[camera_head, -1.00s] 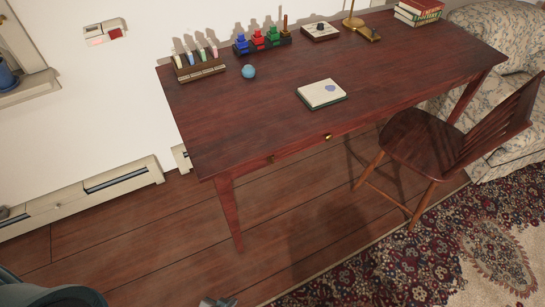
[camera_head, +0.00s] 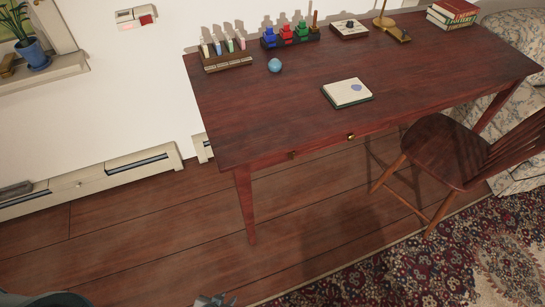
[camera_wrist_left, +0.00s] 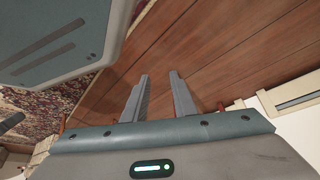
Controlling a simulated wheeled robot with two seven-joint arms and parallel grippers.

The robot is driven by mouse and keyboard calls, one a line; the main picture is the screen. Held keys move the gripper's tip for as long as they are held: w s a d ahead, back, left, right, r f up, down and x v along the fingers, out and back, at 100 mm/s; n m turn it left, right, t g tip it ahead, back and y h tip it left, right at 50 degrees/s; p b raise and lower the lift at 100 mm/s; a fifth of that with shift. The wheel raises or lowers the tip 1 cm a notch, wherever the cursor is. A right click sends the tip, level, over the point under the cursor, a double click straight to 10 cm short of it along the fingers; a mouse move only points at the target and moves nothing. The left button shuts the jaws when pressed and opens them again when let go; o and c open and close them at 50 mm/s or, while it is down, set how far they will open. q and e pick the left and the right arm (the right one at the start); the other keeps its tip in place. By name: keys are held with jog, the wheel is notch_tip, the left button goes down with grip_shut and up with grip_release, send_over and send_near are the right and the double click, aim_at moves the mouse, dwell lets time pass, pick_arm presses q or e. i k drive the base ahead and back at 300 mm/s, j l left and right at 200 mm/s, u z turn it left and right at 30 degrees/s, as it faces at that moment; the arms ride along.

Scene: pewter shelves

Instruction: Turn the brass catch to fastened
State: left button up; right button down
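A small brass fitting (camera_head: 351,136) sits on the front edge of the dark red wooden desk (camera_head: 300,110). It may be the catch, but it is too small to tell which way it is turned. A second, darker fitting (camera_head: 292,155) is further left on the same edge. My left gripper (camera_head: 215,300) shows only in part at the bottom edge of the head view, low over the floor and well apart from the desk. In the left wrist view its two fingers (camera_wrist_left: 160,76) are apart with nothing between them. My right gripper is not in view.
A wooden chair (camera_head: 440,150) stands at the desk's right front. A notebook (camera_head: 347,93), blue ball (camera_head: 275,65) and block rack (camera_head: 290,37) are on the desk. A patterned rug (camera_head: 420,270) lies front right. The floorboards (camera_head: 140,235) left of the desk are clear.

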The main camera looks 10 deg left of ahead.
aim_at(291, 154)
jog(key=l+u, duration=0.2)
jog(key=u, duration=0.2)
jog(key=i+l+u, duration=0.1)
jog(key=l+u, duration=0.4)
jog(key=u, duration=0.25)
jog(key=l+u, duration=0.15)
jog(key=l, duration=0.45)
jog(key=k+l+u, duration=0.1)
jog(key=l, duration=0.45)
jog(key=k+l+u, duration=0.15)
jog(key=l, duration=0.4)
